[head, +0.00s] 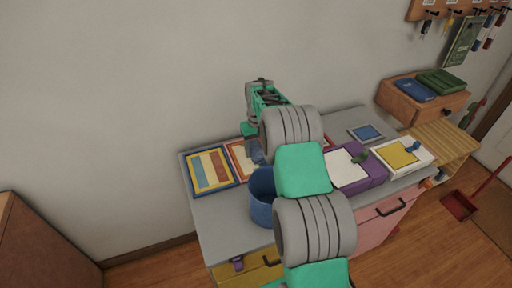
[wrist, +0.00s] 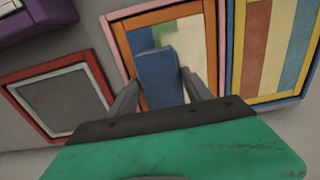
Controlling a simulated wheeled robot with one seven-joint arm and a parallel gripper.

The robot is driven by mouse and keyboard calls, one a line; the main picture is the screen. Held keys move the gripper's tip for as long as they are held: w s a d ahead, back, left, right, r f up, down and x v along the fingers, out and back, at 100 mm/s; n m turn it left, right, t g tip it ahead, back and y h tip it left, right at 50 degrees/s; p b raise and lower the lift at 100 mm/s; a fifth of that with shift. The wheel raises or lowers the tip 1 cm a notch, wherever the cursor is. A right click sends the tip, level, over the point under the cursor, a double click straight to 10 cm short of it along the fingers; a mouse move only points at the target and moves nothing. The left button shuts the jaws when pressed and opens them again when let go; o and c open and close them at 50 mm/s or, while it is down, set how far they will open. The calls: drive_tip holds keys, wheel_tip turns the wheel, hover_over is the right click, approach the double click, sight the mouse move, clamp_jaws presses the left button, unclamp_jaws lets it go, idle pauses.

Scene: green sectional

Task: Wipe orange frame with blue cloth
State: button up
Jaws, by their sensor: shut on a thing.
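The orange frame (wrist: 124,42) shows in the wrist view around a panel with green, white and tan patches, with a pink edge outside it. In the head view the orange frame (head: 234,157) is on the grey worktop, partly hidden by my arm. My gripper (wrist: 160,92) is shut on the blue cloth (wrist: 157,72), a folded blue piece between its fingers. The cloth is over the panel inside the orange frame; I cannot tell whether it touches the surface.
A blue-and-yellow frame (head: 211,171) lies left of the orange frame, and a red frame (wrist: 50,100) lies on its other side. A blue bin (head: 262,198) stands in front. A purple box (head: 373,172) and a white-and-yellow box (head: 400,157) are at the right.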

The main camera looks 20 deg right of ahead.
drive_tip(key=shift+s+r, duration=0.1)
drive_tip(key=shift+s, duration=1.25)
drive_tip(key=shift+w+f, duration=0.2)
drive_tip(key=shift+w, duration=2.05)
drive_tip(key=shift+s+f, duration=0.1)
drive_tip(key=shift+s, duration=1.05)
drive_tip(key=shift+r+p, duration=2.5)
drive_tip(key=shift+r, duration=2.05)
drive_tip(key=shift+r, duration=0.1)
